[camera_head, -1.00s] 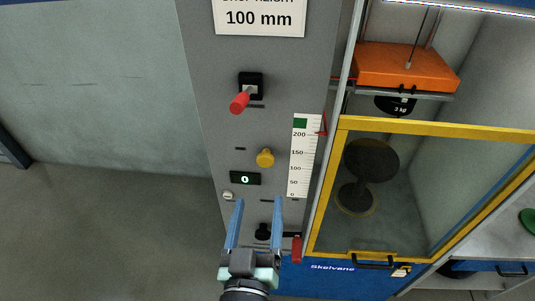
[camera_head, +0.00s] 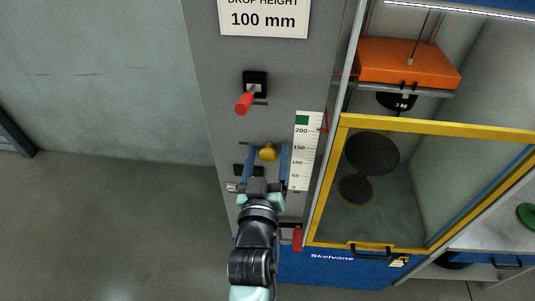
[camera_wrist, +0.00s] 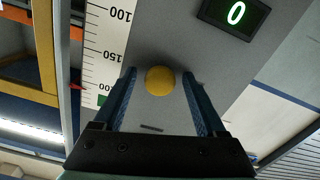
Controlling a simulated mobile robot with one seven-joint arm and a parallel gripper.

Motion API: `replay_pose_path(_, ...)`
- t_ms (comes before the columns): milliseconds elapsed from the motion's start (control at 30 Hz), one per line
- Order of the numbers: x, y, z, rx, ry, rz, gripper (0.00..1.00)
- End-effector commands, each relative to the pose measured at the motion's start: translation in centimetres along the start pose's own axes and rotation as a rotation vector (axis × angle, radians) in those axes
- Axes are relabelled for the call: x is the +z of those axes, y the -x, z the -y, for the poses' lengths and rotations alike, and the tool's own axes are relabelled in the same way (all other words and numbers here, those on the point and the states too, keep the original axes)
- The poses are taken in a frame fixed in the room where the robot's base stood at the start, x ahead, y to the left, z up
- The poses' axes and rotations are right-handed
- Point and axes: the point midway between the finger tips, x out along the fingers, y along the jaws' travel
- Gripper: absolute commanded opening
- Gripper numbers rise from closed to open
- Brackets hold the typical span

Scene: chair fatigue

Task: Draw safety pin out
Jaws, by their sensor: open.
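A round yellow knob (camera_head: 267,153), which looks like the head of the safety pin, sticks out of the grey panel beside the scale. In the wrist view the yellow knob (camera_wrist: 160,81) lies between the two blue fingers, with a gap on both sides. My gripper (camera_head: 267,149) is open around the knob and holds nothing. The pin's shaft is hidden behind the knob.
A red-handled lever (camera_head: 245,102) stands out above the knob. The white scale (camera_head: 306,150) is just right of my fingers. A red part (camera_head: 297,240) sits lower right. A yellow-framed guard (camera_head: 328,190) and an orange weight (camera_head: 408,63) are further right.

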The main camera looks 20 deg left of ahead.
Motion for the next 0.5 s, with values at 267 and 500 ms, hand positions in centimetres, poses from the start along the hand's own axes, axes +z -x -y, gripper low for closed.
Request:
replay_pose_path(267,0.0,0.03,0.0,0.0,0.0,0.0,0.47)
replay_pose_path(500,0.0,0.05,0.0,0.0,0.0,0.0,0.03)
